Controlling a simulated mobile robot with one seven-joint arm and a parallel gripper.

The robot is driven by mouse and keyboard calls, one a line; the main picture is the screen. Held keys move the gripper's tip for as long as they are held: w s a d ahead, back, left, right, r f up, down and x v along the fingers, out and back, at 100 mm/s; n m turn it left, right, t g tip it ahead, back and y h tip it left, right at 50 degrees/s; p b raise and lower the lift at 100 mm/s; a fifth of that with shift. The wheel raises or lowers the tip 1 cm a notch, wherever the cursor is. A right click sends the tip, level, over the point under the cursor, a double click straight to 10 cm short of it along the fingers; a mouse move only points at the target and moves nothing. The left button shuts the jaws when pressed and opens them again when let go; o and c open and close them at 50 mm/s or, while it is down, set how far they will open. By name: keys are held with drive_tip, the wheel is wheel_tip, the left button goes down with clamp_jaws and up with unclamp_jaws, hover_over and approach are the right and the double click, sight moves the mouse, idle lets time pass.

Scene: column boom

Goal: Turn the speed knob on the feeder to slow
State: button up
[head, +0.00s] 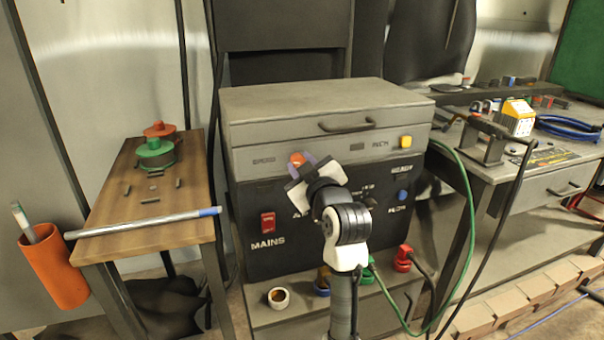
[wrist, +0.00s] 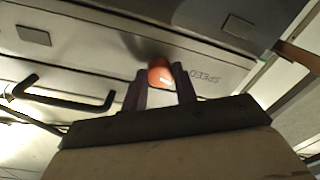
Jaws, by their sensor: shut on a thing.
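The feeder (head: 330,110) is a grey metal box with a handled top drawer front and a black lower panel. The orange speed knob (head: 297,158) sits on its grey front strip, mostly hidden by my gripper (head: 301,168). In the wrist view the knob (wrist: 160,74) is between the two dark fingers of my gripper (wrist: 161,88), which are shut on it. The label SPEED (wrist: 205,76) reads upside down beside it. A small light mark shows on the knob; I cannot tell which setting it points to.
The feeder also carries a yellow button (head: 405,142), a blue knob (head: 403,194) and a red MAINS switch (head: 267,223). A green cable (head: 468,210) loops at the right. A wooden table (head: 120,205) with a silver tube (head: 140,223) stands left.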

drive_tip(key=shift+n+b, duration=0.75)
drive_tip(key=shift+n, duration=0.75)
drive_tip(key=o, duration=1)
drive_tip(key=shift+c, duration=0.2)
drive_tip(key=b+v, duration=0.1)
drive_tip(key=v, duration=1.2)
drive_tip(key=shift+s+r, duration=0.15)
drive_tip(key=shift+s, duration=0.25)
drive_tip(key=shift+d, duration=0.15)
